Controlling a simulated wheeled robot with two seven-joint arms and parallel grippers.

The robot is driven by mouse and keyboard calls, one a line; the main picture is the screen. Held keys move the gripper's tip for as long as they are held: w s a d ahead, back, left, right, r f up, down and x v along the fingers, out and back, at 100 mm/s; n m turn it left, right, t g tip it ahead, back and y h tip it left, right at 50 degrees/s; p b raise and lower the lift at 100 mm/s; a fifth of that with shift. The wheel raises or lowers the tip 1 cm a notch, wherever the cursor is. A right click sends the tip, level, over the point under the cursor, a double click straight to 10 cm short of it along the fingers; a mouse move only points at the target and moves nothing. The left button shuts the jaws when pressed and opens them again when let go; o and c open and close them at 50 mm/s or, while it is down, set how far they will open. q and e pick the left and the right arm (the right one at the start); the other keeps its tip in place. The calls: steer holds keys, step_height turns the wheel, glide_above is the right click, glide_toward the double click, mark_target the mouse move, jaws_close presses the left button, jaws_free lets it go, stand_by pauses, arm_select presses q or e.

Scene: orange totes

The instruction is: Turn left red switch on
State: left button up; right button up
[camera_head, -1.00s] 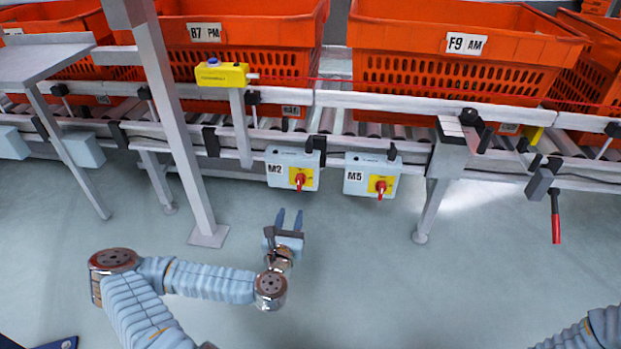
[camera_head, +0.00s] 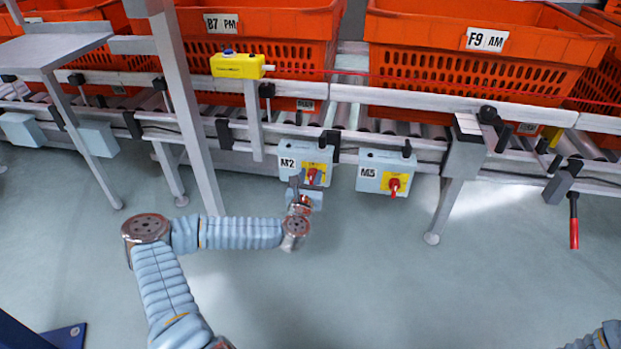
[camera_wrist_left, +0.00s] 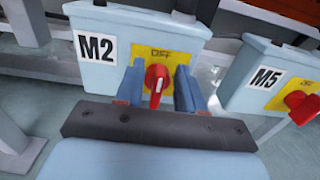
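The left red switch (camera_head: 311,176) sits on a yellow plate on the pale blue box marked M2 (camera_head: 290,153). In the left wrist view the red knob (camera_wrist_left: 157,82) shows with a white pointer line, below lettering that looks like OFF. My left gripper (camera_head: 305,189) is at the front of the M2 box. In the left wrist view its two blue fingers (camera_wrist_left: 159,92) are apart, one on each side of the knob, with visible gaps. Whether they touch it cannot be told. My right gripper is not in view; only part of that arm shows at the bottom right.
A second box marked M5 (camera_head: 369,172) with its own red switch (camera_head: 394,186) hangs just to the right. A conveyor rail with orange totes (camera_head: 470,65) runs above. A grey post (camera_head: 190,110) stands left of the gripper. The floor in front is clear.

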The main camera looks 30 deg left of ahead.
arm_select(q)
jaws_close()
steer(key=shift+r+m, duration=0.1)
steer(key=shift+m, duration=0.2)
steer(key=m, duration=0.1)
steer(key=m+p, duration=0.1)
steer(key=m, duration=0.1)
steer(key=shift+w+d, duration=0.1)
steer(key=shift+d, duration=0.2)
steer(key=m, duration=0.4)
steer(key=d+f+m+b, duration=0.1)
steer(key=m, duration=0.4)
steer(key=f+m, duration=0.1)
steer(key=m, duration=0.4)
steer(key=shift+w+d, duration=0.15)
steer(key=shift+w, duration=0.15)
